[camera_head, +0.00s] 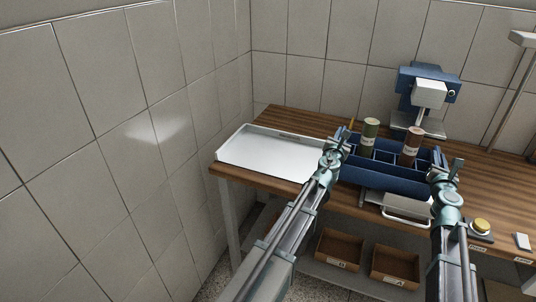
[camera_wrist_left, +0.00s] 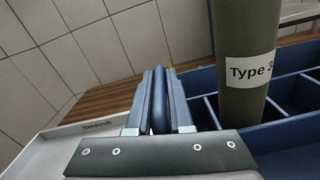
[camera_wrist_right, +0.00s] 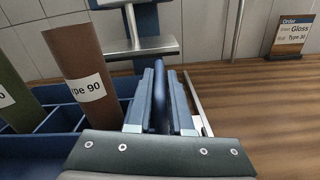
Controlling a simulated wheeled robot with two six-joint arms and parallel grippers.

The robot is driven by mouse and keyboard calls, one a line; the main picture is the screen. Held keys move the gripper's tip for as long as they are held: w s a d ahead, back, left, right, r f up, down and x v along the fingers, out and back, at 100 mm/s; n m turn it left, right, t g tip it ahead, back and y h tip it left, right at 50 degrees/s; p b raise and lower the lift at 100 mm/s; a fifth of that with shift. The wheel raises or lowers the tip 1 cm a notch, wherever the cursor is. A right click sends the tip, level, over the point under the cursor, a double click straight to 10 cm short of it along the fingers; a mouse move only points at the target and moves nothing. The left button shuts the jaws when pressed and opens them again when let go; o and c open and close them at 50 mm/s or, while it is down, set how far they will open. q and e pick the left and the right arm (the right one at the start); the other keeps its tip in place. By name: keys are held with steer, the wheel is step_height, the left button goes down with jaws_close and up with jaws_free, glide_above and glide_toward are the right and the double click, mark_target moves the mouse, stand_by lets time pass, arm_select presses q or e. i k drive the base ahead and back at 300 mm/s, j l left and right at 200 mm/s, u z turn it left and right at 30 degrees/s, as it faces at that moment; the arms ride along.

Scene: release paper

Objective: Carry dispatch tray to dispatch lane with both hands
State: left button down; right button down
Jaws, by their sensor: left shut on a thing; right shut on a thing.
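The dispatch tray (camera_head: 385,178) is a dark blue tray with compartments, on or just above the wooden table; I cannot tell which. It holds an upright green roll (camera_head: 369,137) and a reddish-brown roll (camera_head: 411,146). My left gripper (camera_head: 336,147) is shut on the tray's left end wall, seen between the fingers in the left wrist view (camera_wrist_left: 158,100). My right gripper (camera_head: 447,172) is shut on its right end wall, also seen in the right wrist view (camera_wrist_right: 160,97). The dispatch lane may be the white shallow area (camera_head: 270,150) at the table's left; its label is unreadable in the head view.
A blue and grey press-like device (camera_head: 428,92) stands behind the tray. A yellow button (camera_head: 481,226) is at the front right. An order sign (camera_wrist_right: 290,38) stands on the table at right. Brown bins (camera_head: 338,249) sit below. The white area is empty.

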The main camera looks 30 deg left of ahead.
mark_target(287, 157)
steer(key=j, duration=1.75)
steer(key=k, duration=0.1)
